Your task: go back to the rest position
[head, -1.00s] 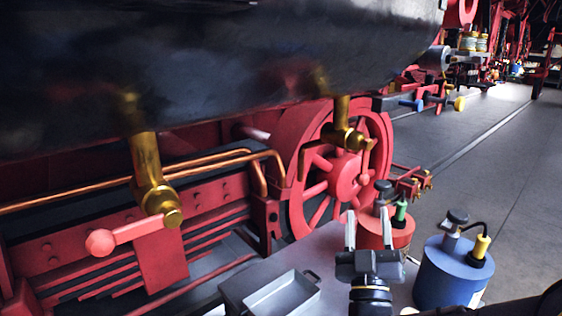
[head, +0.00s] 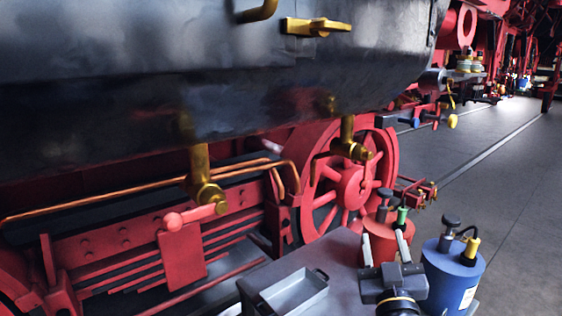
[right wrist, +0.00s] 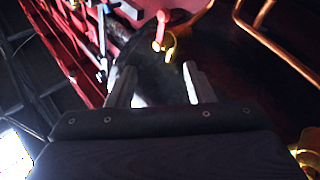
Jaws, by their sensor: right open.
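My right gripper (head: 384,249) is in the lower right of the head view, above the grey bench and in front of the red can. Its two fingers are apart with nothing between them. In the right wrist view the gripper (right wrist: 153,85) is open and empty, with a brass valve and red lever (right wrist: 163,40) beyond it. My left gripper is not in view.
Brass valves (head: 203,178) (head: 349,142) hang under the black boiler (head: 230,100). A red wheel (head: 350,180) stands behind. The floor (head: 525,210) at right is clear.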

